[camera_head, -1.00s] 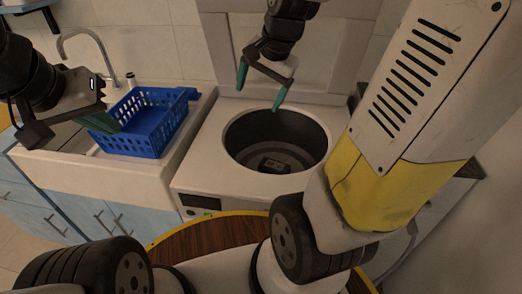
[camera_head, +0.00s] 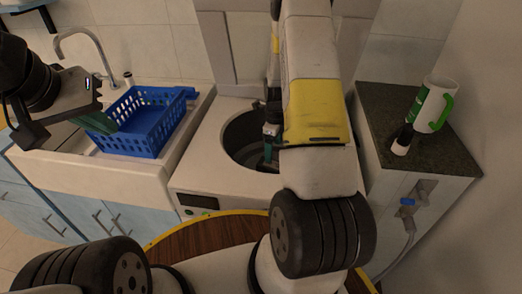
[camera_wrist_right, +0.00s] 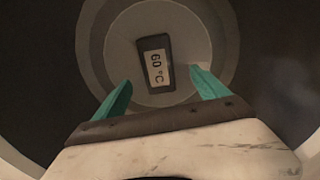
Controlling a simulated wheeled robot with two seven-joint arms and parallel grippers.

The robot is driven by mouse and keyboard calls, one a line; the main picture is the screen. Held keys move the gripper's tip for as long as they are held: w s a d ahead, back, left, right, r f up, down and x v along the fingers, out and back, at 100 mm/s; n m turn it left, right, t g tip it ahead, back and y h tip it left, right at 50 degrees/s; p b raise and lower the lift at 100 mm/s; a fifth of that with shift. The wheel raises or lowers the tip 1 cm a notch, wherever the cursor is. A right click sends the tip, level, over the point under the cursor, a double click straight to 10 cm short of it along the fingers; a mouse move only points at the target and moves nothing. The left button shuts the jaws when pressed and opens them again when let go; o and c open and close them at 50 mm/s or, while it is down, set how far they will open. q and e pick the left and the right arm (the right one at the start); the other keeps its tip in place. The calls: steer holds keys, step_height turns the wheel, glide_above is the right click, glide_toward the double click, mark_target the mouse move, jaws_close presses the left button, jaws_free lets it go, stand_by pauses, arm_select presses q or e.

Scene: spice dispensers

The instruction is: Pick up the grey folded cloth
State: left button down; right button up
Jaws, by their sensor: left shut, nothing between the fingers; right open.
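I cannot make out a grey folded cloth in either view. My right gripper (camera_head: 269,152) reaches down into the round drum of the white top-opening machine (camera_head: 190,183), and my own arm covers much of the opening. In the right wrist view its green fingers (camera_wrist_right: 162,80) are spread with nothing between them. Below them lies a dark display block (camera_wrist_right: 156,65) reading 60 °C, at the middle of a pale round disc (camera_wrist_right: 120,55). My left gripper (camera_head: 100,122) is shut and empty at the left side of the blue basket.
The blue perforated basket (camera_head: 150,143) stands in the sink (camera_head: 75,168) at left, near the tap (camera_head: 75,35). On the dark counter (camera_head: 440,165) at right are a white mug with a green handle (camera_head: 431,105) and a small dark-and-white bottle (camera_head: 402,140).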

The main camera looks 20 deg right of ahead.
mark_target(273, 164)
steer(key=shift+s+d+f+m, duration=0.15)
steer(key=shift+f+m, duration=0.25)
steer(key=shift+f, duration=0.65)
steer(key=f, duration=0.7)
steer(key=shift+s+a+f, duration=0.15)
steer(key=shift+a+f, duration=0.05)
steer(key=c, duration=1.7)
